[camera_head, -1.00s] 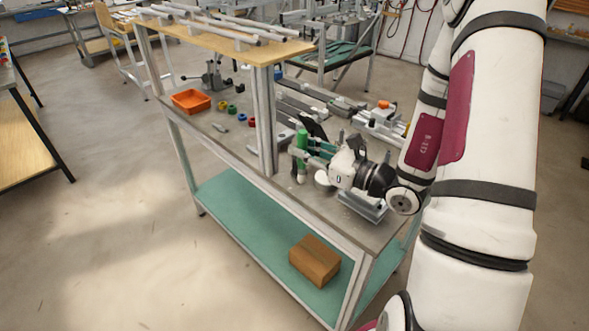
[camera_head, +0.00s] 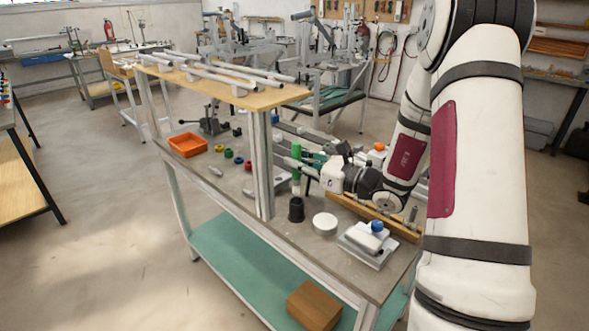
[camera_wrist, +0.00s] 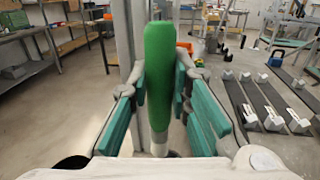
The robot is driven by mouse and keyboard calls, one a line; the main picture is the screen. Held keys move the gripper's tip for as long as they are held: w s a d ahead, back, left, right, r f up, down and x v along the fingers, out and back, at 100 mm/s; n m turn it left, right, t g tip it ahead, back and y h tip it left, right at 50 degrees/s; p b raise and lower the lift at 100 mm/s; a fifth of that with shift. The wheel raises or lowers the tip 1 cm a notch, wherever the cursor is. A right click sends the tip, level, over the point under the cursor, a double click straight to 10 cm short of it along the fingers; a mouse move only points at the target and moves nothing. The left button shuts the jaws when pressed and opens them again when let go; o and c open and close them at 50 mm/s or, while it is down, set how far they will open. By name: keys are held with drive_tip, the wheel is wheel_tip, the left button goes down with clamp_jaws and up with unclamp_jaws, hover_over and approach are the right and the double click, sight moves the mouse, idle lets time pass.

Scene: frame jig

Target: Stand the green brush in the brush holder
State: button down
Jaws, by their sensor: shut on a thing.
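The green brush (camera_head: 296,158) is upright in my gripper (camera_head: 304,163), with its green part up and its pale lower part down. In the wrist view the brush (camera_wrist: 159,60) stands between the two green-padded fingers, which are shut on it. The brush holder, a small dark cup (camera_head: 296,211), stands on the bench near its front edge. The brush's lower end shows directly above the cup's mouth in the head view. I cannot tell whether it is just above or slightly inside.
A white disc (camera_head: 324,222) sits right of the holder, and a metal block with a blue knob (camera_head: 368,240) is farther right. A wooden bar (camera_head: 375,216) lies behind them. A shelf post (camera_head: 264,165) rises close on the left. An orange bin (camera_head: 188,145) stands at far left.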

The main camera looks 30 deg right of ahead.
drive_tip(key=shift+w+d+f, duration=0.1)
drive_tip(key=shift+w+d, duration=0.05)
drive_tip(key=shift+w, duration=1.1)
drive_tip(key=shift+w+f, duration=0.1)
drive_tip(key=shift+f, duration=1.7)
drive_tip(key=shift+f, duration=0.1)
drive_tip(key=c, duration=1.5)
unclamp_jaws()
